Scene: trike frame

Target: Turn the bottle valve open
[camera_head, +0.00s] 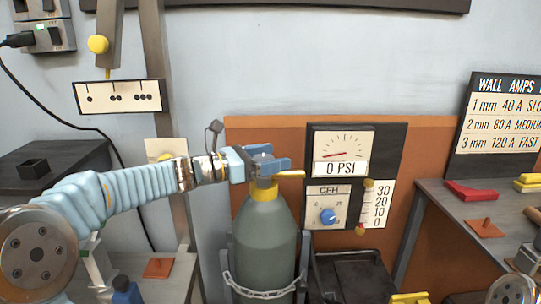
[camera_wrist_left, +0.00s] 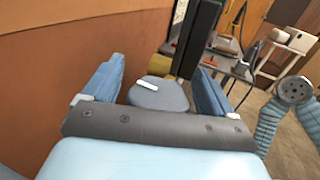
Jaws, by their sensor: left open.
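The grey-green bottle (camera_head: 265,240) stands upright behind a chain, with a yellow valve body (camera_head: 264,190) on its neck. The grey valve knob (camera_wrist_left: 160,93), with a white mark on top, sits between the blue fingers of my left gripper (camera_wrist_left: 154,88) in the left wrist view. The fingers stand apart on either side of it, with gaps visible. In the head view my left gripper (camera_head: 262,164) is at the top of the bottle and partly hides the knob. My right gripper is not in view.
A gauge panel (camera_head: 341,155) reading 0 PSI stands right of the bottle, with a blue CFH dial (camera_head: 328,216) below. A chain (camera_head: 262,292) crosses the bottle's front. A grey bench (camera_head: 455,215) with red and yellow pieces stands right.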

